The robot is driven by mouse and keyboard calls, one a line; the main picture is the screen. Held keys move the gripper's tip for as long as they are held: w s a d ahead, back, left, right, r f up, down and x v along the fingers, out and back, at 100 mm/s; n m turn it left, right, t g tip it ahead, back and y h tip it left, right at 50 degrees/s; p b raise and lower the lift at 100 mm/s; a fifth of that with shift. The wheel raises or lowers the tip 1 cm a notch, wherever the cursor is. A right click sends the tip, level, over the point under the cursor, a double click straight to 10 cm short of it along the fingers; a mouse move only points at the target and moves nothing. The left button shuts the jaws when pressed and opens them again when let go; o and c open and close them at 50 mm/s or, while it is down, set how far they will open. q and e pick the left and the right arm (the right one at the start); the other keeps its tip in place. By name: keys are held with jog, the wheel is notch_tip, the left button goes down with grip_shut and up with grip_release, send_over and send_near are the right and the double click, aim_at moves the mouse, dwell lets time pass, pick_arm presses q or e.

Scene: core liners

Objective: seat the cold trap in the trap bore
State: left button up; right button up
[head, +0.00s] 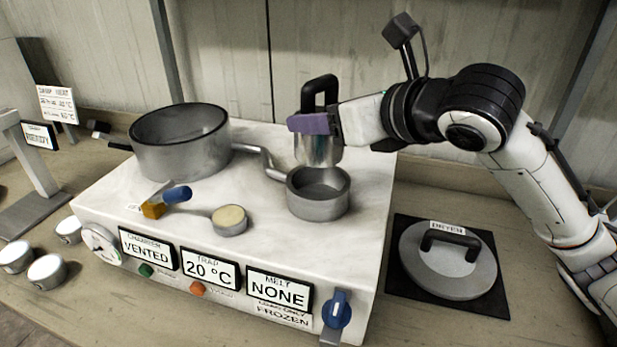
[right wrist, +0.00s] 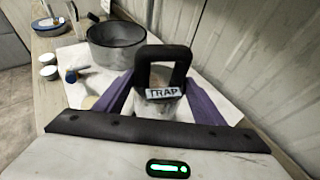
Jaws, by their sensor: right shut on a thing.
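The cold trap (head: 318,152) is a metal cylinder with a black loop handle. In the right wrist view its handle (right wrist: 163,54) and a TRAP label show between my purple fingers. My right gripper (head: 318,124) is shut on the cold trap and holds it upright. The trap bore (head: 318,206) is an open grey metal cup on the white machine top. The trap appears above and slightly behind the bore; its lower end overlaps the bore's back rim in the head view, and I cannot tell whether they touch. My left gripper is not in view.
A large metal pot (head: 180,155) joins the bore by a pipe (head: 255,156). A blue-handled valve (head: 176,194) and a small round cap (head: 229,219) sit in front. A grey DRYER lid (head: 447,268) lies on a black mat at right. Several small tins (head: 47,271) stand at left.

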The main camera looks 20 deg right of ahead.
aim_at(325, 142)
notch_tip(325, 142, down, 4)
jog(key=shift+s+f, duration=0.1)
jog(key=shift+f, duration=2.5)
jog(key=o, duration=1.4)
jog(key=shift+o, duration=0.2)
